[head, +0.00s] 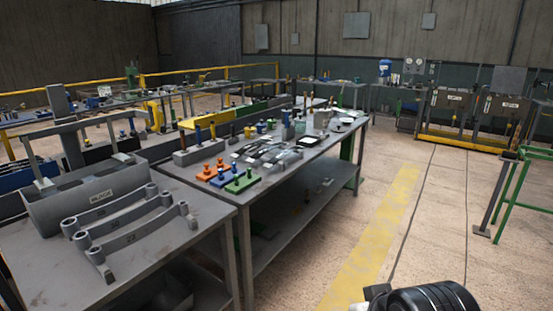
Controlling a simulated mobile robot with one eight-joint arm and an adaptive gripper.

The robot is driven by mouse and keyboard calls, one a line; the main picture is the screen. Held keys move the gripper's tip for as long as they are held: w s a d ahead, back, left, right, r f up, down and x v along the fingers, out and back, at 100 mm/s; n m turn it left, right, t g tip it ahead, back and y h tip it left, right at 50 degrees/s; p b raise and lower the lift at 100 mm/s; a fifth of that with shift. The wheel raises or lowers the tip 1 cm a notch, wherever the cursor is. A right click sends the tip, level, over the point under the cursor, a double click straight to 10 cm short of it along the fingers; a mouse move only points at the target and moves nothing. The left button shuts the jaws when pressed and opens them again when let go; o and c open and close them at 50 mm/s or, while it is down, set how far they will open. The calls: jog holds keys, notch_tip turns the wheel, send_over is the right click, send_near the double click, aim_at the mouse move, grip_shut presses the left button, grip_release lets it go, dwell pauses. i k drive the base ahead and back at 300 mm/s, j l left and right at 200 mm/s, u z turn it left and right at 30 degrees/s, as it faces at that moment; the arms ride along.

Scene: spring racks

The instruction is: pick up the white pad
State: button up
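A small flat white item (345,120), which may be the white pad, lies near the far right end of the long grey workbench (300,168). Another pale item (357,113) lies just behind it, close to the bench's far edge. Both are too small to make out clearly, so I cannot tell for sure which is the pad. A black ribbed part of my own arm shows at the bottom right, well apart from the bench. My gripper's fingers are not in view.
Orange, blue and green blocks with pegs (222,178) and grey metal parts (268,153) crowd the bench. A nearer table holds a grey bin (85,197) and curved bars (130,220). The floor right of the bench, with a yellow stripe (378,235), is clear. A green frame (520,185) stands right.

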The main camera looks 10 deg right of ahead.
aim_at(324, 136)
jog(key=i+l+z, duration=0.3)
jog(key=i, duration=0.85)
jog(key=i+l+z, duration=0.1)
jog(key=i+z, duration=0.25)
jog(key=i, duration=0.85)
jog(key=i+l+u, duration=0.15)
jog(key=i+u, duration=0.25)
jog(key=i, duration=0.2)
jog(key=i+l+u, duration=0.25)
jog(key=i+u, duration=0.15)
jog(key=i, duration=0.15)
jog(key=i+l+u, duration=0.8)
jog(key=l, duration=0.35)
jog(key=i+j, duration=0.05)
jog(key=i, duration=0.05)
